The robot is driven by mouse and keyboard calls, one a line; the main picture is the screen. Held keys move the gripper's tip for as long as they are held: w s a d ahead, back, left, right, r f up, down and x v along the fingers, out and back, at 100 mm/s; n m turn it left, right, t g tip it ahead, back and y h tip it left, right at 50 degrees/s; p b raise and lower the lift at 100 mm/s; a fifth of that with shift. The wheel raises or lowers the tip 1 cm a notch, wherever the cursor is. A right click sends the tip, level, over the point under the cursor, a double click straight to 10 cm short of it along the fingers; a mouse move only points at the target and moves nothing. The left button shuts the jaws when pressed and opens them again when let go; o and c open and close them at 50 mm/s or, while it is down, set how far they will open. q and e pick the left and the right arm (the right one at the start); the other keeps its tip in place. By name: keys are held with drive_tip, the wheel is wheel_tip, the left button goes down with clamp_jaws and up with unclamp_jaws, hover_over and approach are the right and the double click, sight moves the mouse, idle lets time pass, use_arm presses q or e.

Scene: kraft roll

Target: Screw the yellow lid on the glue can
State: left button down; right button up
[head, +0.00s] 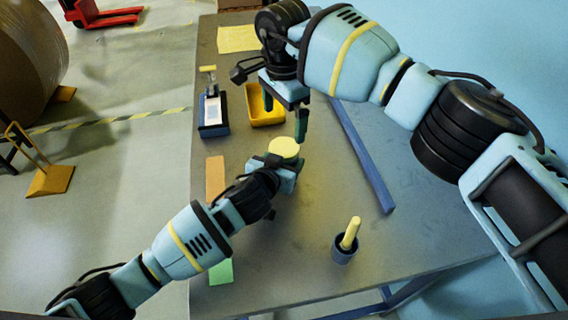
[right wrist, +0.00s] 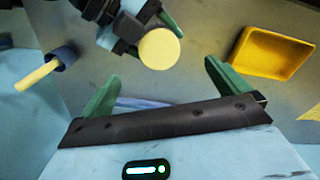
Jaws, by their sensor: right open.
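The round yellow lid (head: 284,147) sits on top of what my left gripper (head: 283,172) holds, which I take to be the glue can. The can's body is mostly hidden by the lid and the jaws. In the right wrist view the lid (right wrist: 160,48) shows as a flat disc at the left gripper (right wrist: 135,28). I cannot tell how tightly it is seated. My right gripper (head: 285,114) is open and empty, above and just behind the lid. Its two green fingers (right wrist: 160,88) stand wide apart, with the lid beyond them.
An empty yellow tray (head: 264,106) and a small blue-black device (head: 213,115) stand behind. A long blue bar (head: 361,155) lies right. A dark cup with a yellow stick (head: 345,245) stands near the front. A tan block (head: 215,178) and green pad (head: 221,272) lie left.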

wheel_tip(320, 180, up, 9)
drive_tip(key=shift+f, duration=0.2)
use_arm(q)
drive_tip(key=shift+c, duration=1.2)
unclamp_jaws()
drive_tip(key=shift+s, duration=0.1)
drive_tip(key=v, duration=0.6)
drive_tip(key=shift+r+p, duration=0.15)
drive_tip(key=shift+p, duration=0.25)
drive_tip(key=shift+v, duration=0.8)
use_arm(e)
drive_tip(key=shift+s+r, duration=0.1)
drive_tip(key=shift+r, duration=1.2)
